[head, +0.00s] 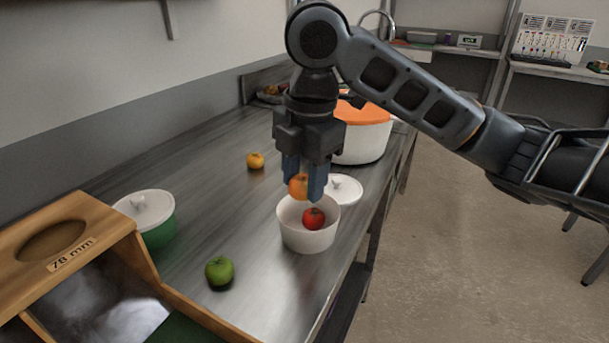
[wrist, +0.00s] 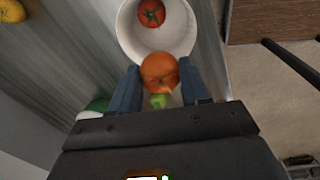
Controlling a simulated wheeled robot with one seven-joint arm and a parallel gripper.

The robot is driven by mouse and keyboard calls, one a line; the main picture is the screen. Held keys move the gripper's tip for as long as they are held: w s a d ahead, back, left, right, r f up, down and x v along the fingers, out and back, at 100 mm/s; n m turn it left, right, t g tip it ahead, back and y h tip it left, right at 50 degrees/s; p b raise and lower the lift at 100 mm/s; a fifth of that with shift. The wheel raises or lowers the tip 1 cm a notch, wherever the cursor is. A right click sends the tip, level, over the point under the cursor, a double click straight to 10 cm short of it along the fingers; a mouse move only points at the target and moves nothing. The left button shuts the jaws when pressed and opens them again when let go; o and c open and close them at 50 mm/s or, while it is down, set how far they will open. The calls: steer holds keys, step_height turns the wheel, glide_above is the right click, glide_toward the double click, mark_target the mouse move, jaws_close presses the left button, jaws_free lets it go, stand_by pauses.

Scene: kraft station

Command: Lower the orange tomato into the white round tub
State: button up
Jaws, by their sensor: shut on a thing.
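The orange tomato (head: 298,186) is held between the fingertips of my gripper (head: 304,180). In the wrist view the orange tomato (wrist: 159,72) sits between the two blue fingers of my gripper (wrist: 160,86). The white round tub (head: 308,236) stands open on the steel counter, below my gripper. A red tomato (head: 314,218) lies inside it. The held tomato is above the tub's far rim in the head view. In the wrist view the tub (wrist: 180,45) is just ahead of the fingers, and the held tomato overlaps its near rim.
A green tomato (head: 219,271) and a yellow one (head: 255,160) lie on the counter (head: 215,180). A white lid (head: 344,188) lies behind the tub. A green tub with white lid (head: 150,208) and a wooden box (head: 70,240) are left. A large orange-lidded pot (head: 362,140) stands behind.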

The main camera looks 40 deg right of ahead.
stand_by(0.4)
steer(key=shift+f+b, duration=2)
steer(key=shift+f, duration=0.8)
steer(key=o, duration=1.1)
steer(key=r, duration=0.5)
steer(key=r+p, duration=0.1)
steer(key=r, duration=0.1)
steer(key=shift+s+r, duration=0.35)
steer(key=shift+s, duration=0.05)
